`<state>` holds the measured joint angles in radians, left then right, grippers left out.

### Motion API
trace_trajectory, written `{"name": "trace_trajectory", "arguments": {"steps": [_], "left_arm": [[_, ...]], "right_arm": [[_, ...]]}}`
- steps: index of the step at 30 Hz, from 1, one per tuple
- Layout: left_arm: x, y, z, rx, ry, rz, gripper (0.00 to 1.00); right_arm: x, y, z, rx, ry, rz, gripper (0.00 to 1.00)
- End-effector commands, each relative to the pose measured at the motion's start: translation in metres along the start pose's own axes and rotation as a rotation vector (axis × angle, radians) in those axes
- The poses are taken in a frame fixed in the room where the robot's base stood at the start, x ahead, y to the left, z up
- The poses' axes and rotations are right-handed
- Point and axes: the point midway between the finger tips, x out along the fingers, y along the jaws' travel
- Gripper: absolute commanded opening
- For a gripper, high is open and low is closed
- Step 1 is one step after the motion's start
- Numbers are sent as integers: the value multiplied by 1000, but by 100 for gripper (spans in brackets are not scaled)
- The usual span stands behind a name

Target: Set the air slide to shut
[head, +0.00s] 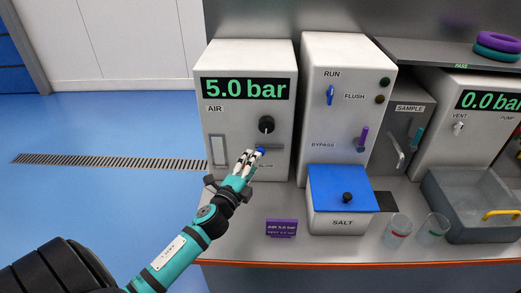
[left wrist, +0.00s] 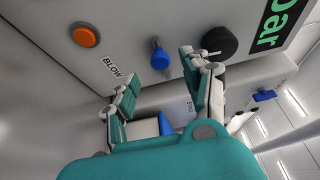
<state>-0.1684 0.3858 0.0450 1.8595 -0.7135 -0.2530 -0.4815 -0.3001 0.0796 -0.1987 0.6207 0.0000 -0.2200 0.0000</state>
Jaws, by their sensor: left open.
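The air unit (head: 221,132) is a pale box with a "5.0 bar" display (head: 245,88) and a black round knob (head: 266,124). The air slide's blue knob (head: 261,149) is on its front below the black knob, with a grey slot reaching to its right. In the left wrist view the blue knob (left wrist: 159,57) stands out from the panel near the fingertips. My left gripper (head: 247,160) is open at the panel. In the left wrist view its fingers (left wrist: 160,82) are spread and appear short of the knob. The slot's left part is hidden by the fingers.
An orange button (left wrist: 86,35) sits by the "BLOW" label. A salt box (head: 341,221) with a blue lid and a valve unit (head: 317,130) stand to the right. A purple sign (head: 281,228) and two beakers (head: 399,228) are near the front edge.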

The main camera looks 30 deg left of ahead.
Motion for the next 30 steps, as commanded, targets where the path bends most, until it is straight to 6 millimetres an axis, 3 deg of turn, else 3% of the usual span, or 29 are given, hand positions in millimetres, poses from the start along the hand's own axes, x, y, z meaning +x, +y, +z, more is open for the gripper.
{"name": "trace_trajectory", "arguments": {"steps": [3, 9, 22, 30], "left_arm": [[26, -2, 0, -1, 0, -2, 48], [53, -1, 0, -1, -1, -1, 48], [64, 0, 0, -2, 1, 0, 48], [63, 0, 0, -2, 1, 0, 14]], "right_arm": [[-5, 0, -1, 0, 0, 0, 48], [-8, 0, -1, -1, 0, 0, 48], [-8, 0, -1, -2, 0, 0, 48], [-8, 0, -1, -2, -1, 0, 48]]}}
